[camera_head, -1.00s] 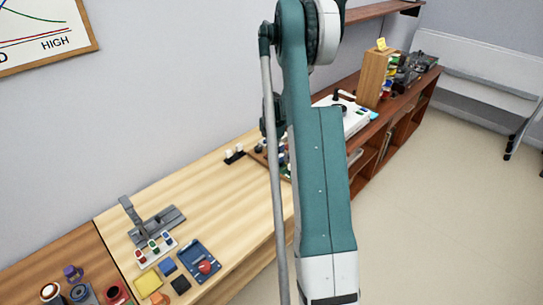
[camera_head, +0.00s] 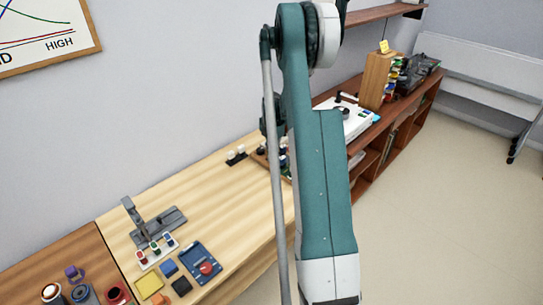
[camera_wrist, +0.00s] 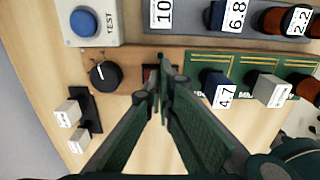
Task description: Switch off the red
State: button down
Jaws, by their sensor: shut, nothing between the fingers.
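In the wrist view, a small red switch (camera_wrist: 148,74) sits on a dark base on the wooden board, just beyond my fingertips. My gripper (camera_wrist: 163,84) is shut and empty, with its tips over or against the switch. They hide most of it, so I cannot tell its position or whether there is contact. In the head view my arm hides the gripper and most of this board. That view also shows a white strip with red, green and blue switches (camera_head: 156,253) at the lower left of the table.
A black knob (camera_wrist: 104,75) and a blue TEST button (camera_wrist: 84,23) are close to the left. White switches on a black base (camera_wrist: 90,110) stand further left. Numbered parts, including a 4.7 piece (camera_wrist: 221,94), crowd the right. Bare tabletop (camera_head: 225,195) shows in the head view.

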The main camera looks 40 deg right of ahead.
aim_at(273, 162)
notch_tip(273, 162, up, 14)
jog(key=s+p, duration=0.1)
jog(key=s, duration=0.1)
jog(key=shift+p, duration=0.4)
jog(key=shift+f, duration=0.1)
dwell(0.4)
jog(key=shift+a, duration=0.1)
jog(key=s+a+r+m+t, duration=0.1)
jog(key=s+a+r+m, duration=0.15)
jog(key=a+r, duration=0.55)
jog(key=s+a+r+m+t+h, duration=0.1)
jog(key=a+r+m, duration=0.25)
jog(key=a, duration=0.85)
jog(key=s+a+r+m+t, duration=0.1)
jog(key=s+a+r+m, duration=0.1)
jog(key=a+r, duration=0.65)
jog(key=s+a+f+m+t, duration=0.1)
jog(key=s+a+m, duration=0.4)
jog(key=s+a, duration=0.5)
jog(key=s+a+f+m+t+y+b, duration=0.1)
jog(key=s+a+m+t, duration=0.2)
jog(key=s+a, duration=0.8)
jog(key=shift+s+a+f+m, duration=0.3)
jog(key=shift+a+m, duration=0.7)
jog(key=shift+a, duration=1.15)
